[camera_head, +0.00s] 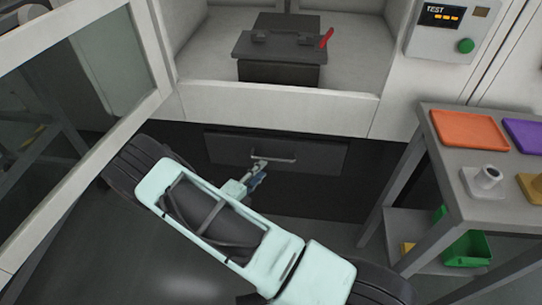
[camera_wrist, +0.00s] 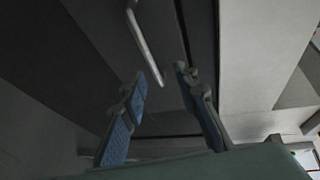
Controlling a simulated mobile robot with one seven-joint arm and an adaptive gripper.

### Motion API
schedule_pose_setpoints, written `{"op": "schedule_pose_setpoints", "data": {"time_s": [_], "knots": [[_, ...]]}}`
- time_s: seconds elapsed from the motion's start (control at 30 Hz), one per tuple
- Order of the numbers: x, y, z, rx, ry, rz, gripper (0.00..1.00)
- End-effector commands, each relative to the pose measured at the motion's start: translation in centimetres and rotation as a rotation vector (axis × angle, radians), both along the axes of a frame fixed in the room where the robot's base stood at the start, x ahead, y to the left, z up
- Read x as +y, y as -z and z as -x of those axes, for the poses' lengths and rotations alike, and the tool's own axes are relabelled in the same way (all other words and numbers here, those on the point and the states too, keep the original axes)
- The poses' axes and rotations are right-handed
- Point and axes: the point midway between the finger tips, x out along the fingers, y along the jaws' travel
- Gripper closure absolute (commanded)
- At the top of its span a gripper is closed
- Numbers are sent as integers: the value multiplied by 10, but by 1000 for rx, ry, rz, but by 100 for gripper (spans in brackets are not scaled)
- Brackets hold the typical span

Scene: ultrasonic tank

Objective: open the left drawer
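A dark drawer front (camera_head: 322,154) sits below the white cabinet opening and looks shut. Its pale bar handle (camera_head: 285,158) runs across its middle. The handle also shows in the wrist view (camera_wrist: 146,45), as a slanted bar ahead of the fingers. My gripper (camera_head: 261,170) is just in front of the handle, near its left end. In the wrist view my gripper (camera_wrist: 161,76) is open, its two blue-padded fingers apart with nothing held. The near end of the handle reaches toward the gap between the fingertips; I cannot tell whether they touch.
A dark lidded box (camera_head: 280,72) with a red piece on it stands in the opening above. A white framed glass panel (camera_head: 95,95) is at the left. A grey table (camera_head: 450,165) with coloured trays stands at the right. A control box (camera_head: 447,30) is at upper right.

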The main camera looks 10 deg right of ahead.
Motion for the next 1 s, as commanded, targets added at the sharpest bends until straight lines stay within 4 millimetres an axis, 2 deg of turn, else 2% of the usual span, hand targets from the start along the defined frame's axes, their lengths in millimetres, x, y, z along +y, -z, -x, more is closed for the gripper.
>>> {"op": "schedule_pose_setpoints", "data": {"time_s": [0.03,0.17,0.27,0.7,1.0], "knots": [[0,8,3,25,-12,22,72],[-3,18,3,52,-24,46,72],[-11,21,-5,53,-23,47,72],[-61,35,-62,51,-21,44,72],[-70,37,-74,52,-23,43,72]]}}
